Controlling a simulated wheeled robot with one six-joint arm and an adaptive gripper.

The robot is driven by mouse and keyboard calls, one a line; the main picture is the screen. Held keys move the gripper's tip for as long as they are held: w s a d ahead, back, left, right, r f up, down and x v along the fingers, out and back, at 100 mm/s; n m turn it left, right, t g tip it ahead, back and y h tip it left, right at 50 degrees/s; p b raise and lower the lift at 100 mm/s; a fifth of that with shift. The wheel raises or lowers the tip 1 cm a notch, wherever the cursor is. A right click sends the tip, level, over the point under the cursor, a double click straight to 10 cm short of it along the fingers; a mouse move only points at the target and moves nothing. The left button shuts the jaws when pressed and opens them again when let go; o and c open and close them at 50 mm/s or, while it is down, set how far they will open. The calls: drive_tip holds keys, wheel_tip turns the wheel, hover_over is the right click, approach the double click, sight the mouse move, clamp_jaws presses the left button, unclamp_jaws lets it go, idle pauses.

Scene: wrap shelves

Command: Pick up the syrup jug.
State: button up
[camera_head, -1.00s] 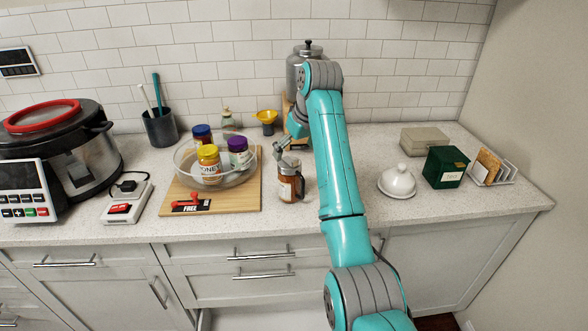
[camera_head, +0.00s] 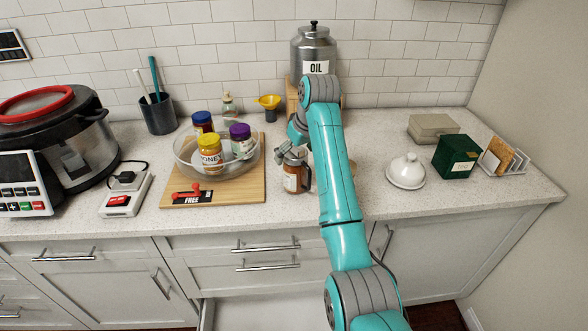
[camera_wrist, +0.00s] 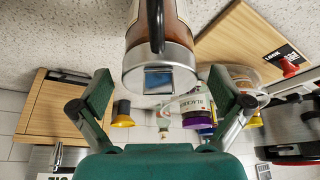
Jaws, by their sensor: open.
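The syrup jug (camera_head: 291,178) is a brown glass jug with a metal lid and dark handle, upright on the counter right of the wooden board. In the wrist view, the jug (camera_wrist: 160,66) shows its lid and black handle at top centre. My gripper (camera_head: 297,135) is just above and behind the jug in the head view, partly hidden by my arm. In the wrist view, my gripper (camera_wrist: 161,92) is open, one green-padded finger on each side of the lid, with gaps showing. I cannot tell how deep the jug sits between them.
A glass bowl (camera_head: 178,163) with several jars stands on the wooden board (camera_head: 248,193), left of the jug. An oil canister (camera_head: 314,48) stands behind. A white domed dish (camera_head: 406,172) and a green box (camera_head: 456,156) are to the right.

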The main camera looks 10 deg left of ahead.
drive_tip(key=shift+x, duration=0.95)
drive_tip(key=c, duration=1.4)
drive_tip(key=shift+r, duration=0.15)
drive_tip(key=c, duration=0.4)
